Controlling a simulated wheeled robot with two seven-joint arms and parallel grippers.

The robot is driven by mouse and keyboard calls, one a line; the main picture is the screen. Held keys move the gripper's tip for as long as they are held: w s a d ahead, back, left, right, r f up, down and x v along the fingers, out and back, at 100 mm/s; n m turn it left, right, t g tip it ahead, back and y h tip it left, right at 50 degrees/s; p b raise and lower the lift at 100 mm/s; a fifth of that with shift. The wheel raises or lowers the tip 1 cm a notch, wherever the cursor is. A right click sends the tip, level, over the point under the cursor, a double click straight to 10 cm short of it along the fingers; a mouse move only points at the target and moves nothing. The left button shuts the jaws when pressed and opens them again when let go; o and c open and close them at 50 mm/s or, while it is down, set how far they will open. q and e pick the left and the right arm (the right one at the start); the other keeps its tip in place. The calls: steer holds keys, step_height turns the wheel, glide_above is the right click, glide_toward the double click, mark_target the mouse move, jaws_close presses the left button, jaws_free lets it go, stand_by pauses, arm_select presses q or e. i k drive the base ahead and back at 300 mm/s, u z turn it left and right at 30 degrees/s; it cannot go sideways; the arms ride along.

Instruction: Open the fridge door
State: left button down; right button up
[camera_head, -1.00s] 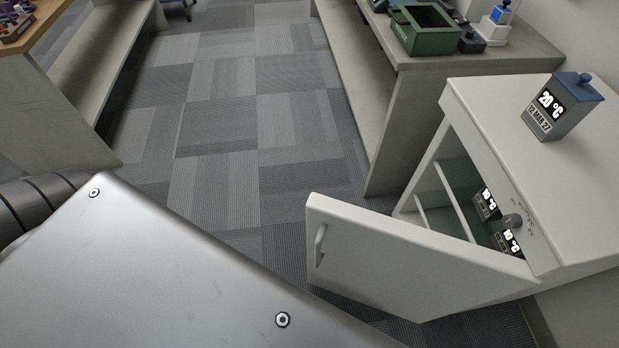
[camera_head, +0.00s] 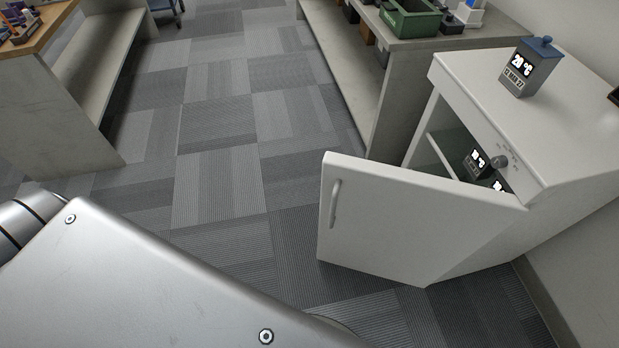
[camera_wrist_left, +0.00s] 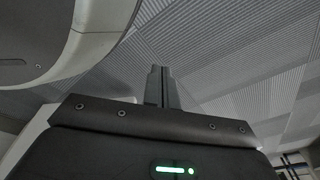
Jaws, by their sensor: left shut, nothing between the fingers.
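The white fridge (camera_head: 590,125) stands at the right in the head view. Its door (camera_head: 415,220) is swung partly open, showing shelves and dark containers with temperature displays inside. The door's handle (camera_head: 334,203) is on its left side, and nothing touches it in this view. In the left wrist view my left gripper (camera_wrist_left: 160,72) is shut and empty, with its two fingers together over carpet. In the head view my silver arm link (camera_head: 150,290) fills the lower left, and no gripper shows there. My right gripper is not in view.
A dark box with a temperature display (camera_head: 530,68) stands on the fridge top. A grey bench (camera_head: 445,42) with a green crate (camera_head: 412,20) is behind the fridge. Another bench (camera_head: 50,100) stands at the left. The carpet (camera_head: 215,140) between them is clear.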

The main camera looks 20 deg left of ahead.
mark_target(397, 223)
steer(key=k, duration=0.45)
steer(key=u, duration=1)
steer(key=i, duration=1.1)
steer(key=z, duration=1.45)
